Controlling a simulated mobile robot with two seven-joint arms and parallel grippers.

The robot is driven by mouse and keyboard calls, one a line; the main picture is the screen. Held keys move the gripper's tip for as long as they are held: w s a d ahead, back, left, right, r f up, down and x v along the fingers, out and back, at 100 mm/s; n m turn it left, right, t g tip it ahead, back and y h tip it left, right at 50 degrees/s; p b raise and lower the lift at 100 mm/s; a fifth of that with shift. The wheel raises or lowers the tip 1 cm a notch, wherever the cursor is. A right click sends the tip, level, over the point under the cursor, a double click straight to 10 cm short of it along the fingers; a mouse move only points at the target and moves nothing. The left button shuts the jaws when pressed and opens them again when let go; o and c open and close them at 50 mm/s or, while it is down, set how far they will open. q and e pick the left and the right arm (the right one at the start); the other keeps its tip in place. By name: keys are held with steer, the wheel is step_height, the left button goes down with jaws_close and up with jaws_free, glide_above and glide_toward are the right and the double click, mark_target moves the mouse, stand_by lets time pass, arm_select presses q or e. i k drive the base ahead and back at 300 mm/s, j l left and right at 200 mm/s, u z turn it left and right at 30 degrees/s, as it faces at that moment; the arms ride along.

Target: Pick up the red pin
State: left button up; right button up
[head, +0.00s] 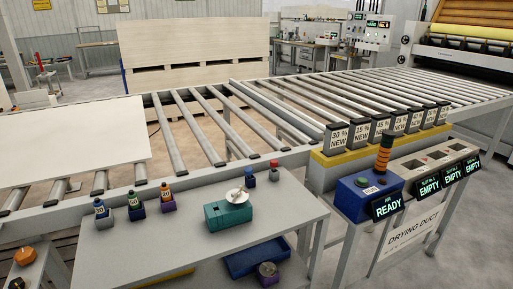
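Neither of my grippers is in the head view.
A teal box (228,217) with a pale round top stands left of the pins. Several small labelled bottles (134,201) stand farther left on the grey table (170,247). Behind is a roller conveyor (205,130); a blue box marked READY (350,197) is at right.

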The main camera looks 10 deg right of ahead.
mark_target(274, 162)
steer(key=i+l, duration=0.15)
steer(key=l, duration=0.2)
steer(key=i+l, duration=0.2)
steer(key=l, duration=0.2)
steer(key=i+l, duration=0.15)
steer(key=l, duration=0.2)
steer(key=i+l, duration=0.15)
steer(key=l, duration=0.2)
steer(key=l+u, duration=0.1)
steer(key=u, duration=0.3)
steer(key=l+u, duration=0.1)
steer(key=u, duration=0.3)
steer(key=l+u, duration=0.1)
steer(key=u, duration=0.25)
steer(key=l+u, duration=0.1)
steer(key=u, duration=0.3)
steer(key=i+l, duration=0.05)
